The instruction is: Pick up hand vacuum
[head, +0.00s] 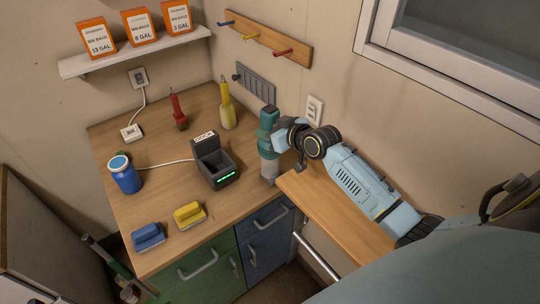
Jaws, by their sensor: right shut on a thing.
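The hand vacuum (267,148) is a teal body with a pale, see-through lower part. It is upright at the right end of the wooden counter, beside the black dock (228,171). My right gripper (277,139) comes in from the right and is shut on the vacuum's right side. The fingertips are partly hidden behind the wrist and the vacuum. I cannot tell whether the vacuum's lower end touches the counter. The dock has an open top, a "DOCK" sign and a green light. My left gripper is not in view.
A red bottle (179,112) and a yellow bottle (227,110) are at the back. A wall hook rail (265,39) hangs above. A lower wooden ledge (325,205) lies under my right arm.

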